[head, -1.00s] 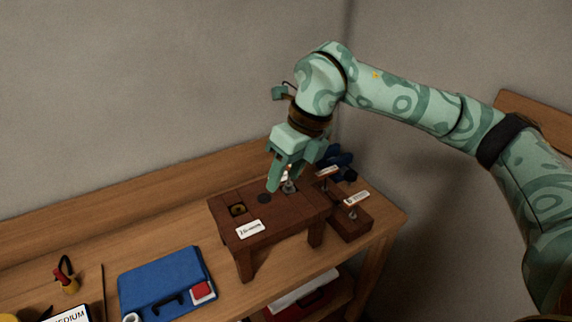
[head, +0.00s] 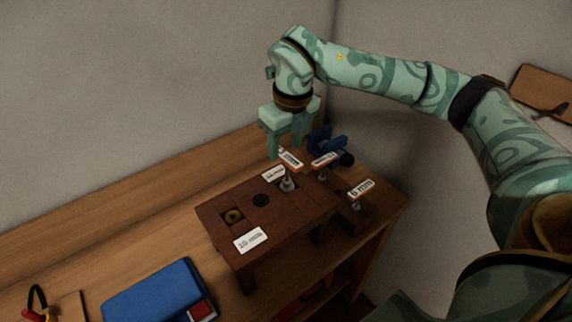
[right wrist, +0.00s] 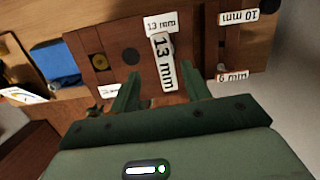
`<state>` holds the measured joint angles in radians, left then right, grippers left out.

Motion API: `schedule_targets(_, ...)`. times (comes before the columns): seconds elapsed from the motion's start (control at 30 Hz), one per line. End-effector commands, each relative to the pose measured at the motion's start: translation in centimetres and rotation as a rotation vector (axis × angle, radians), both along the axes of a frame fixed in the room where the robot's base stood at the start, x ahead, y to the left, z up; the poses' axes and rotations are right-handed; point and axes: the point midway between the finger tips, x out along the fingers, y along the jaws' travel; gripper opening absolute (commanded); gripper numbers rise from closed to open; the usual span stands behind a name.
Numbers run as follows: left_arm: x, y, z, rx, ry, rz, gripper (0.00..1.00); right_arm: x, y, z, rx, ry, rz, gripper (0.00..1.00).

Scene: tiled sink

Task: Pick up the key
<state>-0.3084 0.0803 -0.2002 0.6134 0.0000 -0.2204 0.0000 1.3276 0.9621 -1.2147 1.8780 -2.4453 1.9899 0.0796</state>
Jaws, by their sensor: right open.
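In the right wrist view the 13 mm tag (right wrist: 163,63) lies between and beyond the fingertips. My right gripper (head: 286,150) is open, pointing down, just above and behind this tag; its two fingers also show in the right wrist view (right wrist: 162,90). Nothing is held. My left gripper is out of view.
A blue tool (head: 322,140) stands behind. A blue case (head: 160,292) lies on the bench (head: 150,228) at front left. A wall is behind.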

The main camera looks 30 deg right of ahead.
Motion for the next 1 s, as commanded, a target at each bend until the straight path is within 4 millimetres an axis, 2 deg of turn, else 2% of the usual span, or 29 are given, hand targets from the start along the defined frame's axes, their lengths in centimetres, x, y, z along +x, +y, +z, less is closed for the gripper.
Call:
schedule_targets(0.1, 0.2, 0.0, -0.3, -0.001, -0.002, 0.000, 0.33, 0.3, 0.0, -1.8, 0.001, 0.001, 0.000, 0.47)
schedule_targets(0.27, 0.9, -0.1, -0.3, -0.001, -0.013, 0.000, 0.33, 0.4, -0.1, -2.9, 0.001, 0.000, -0.001, 0.47)
schedule_targets(0.53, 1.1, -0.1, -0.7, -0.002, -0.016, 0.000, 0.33, 0.6, -0.7, -7.1, 0.001, 0.000, -0.001, 0.47)
schedule_targets(0.63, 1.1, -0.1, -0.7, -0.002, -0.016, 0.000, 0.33, 0.7, -0.7, -7.7, 0.001, 0.000, -0.001, 0.47)
schedule_targets(0.83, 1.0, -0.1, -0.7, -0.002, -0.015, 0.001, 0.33, 0.7, -0.7, -7.7, 0.001, -0.002, -0.001, 0.47)
schedule_targets(0.87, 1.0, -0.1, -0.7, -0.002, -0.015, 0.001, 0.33, 0.7, -0.7, -7.7, 0.001, -0.002, -0.001, 0.42)
schedule_targets(1.0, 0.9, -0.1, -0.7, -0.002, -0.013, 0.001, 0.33, 0.7, -0.7, -7.6, 0.001, -0.002, -0.001, 0.03)
